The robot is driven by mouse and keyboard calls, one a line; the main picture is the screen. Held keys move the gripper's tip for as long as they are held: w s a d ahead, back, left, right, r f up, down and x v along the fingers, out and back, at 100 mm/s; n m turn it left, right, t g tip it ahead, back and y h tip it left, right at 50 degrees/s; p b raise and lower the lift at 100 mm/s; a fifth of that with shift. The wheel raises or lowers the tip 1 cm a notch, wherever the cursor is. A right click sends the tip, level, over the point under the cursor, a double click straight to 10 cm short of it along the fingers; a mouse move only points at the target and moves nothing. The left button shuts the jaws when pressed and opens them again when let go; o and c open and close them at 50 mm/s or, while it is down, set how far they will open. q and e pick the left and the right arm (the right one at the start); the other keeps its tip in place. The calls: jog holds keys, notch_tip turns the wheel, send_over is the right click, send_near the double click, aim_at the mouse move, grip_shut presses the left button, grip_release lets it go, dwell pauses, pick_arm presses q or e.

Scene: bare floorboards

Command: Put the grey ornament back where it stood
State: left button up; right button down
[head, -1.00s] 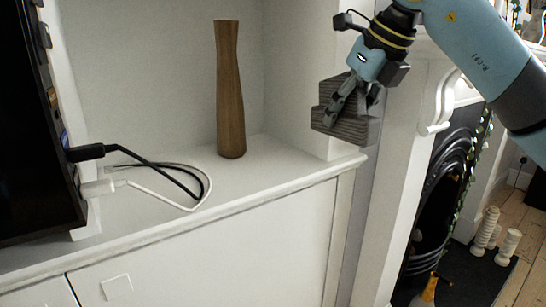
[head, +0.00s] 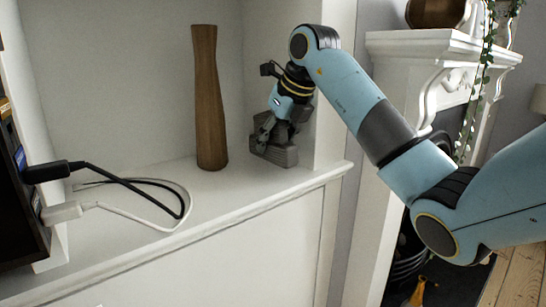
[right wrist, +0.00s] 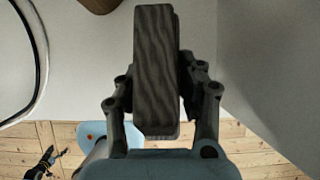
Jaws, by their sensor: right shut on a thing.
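The grey ornament (head: 276,153), a streaked dark grey block, is held in my right gripper (head: 277,130). It is low over the white alcove shelf (head: 240,186), to the right of the tall wooden vase (head: 209,100) and apart from it. I cannot tell whether its underside touches the shelf. In the right wrist view the ornament (right wrist: 155,60) lies between the two fingers of the right gripper (right wrist: 160,92), which is shut on it.
A black cable (head: 120,182) and a white cable (head: 140,220) loop over the shelf's left part. The alcove's right wall stands close beside my right gripper. A white mantelpiece (head: 425,45) is further right.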

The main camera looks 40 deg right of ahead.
aim_at(273, 156)
notch_tip(273, 156, down, 3)
jog(key=shift+s, duration=0.1)
jog(key=shift+f, duration=0.3)
pick_arm(q)
jog(key=shift+s+f, duration=0.2)
jog(key=shift+s, duration=0.1)
pick_arm(e)
jog(key=shift+r, duration=0.1)
jog(key=shift+f, duration=0.25)
jog(key=c, duration=0.8)
grip_release()
pick_arm(q)
jog(key=shift+s, duration=0.1)
pick_arm(e)
jog(key=shift+r, duration=0.1)
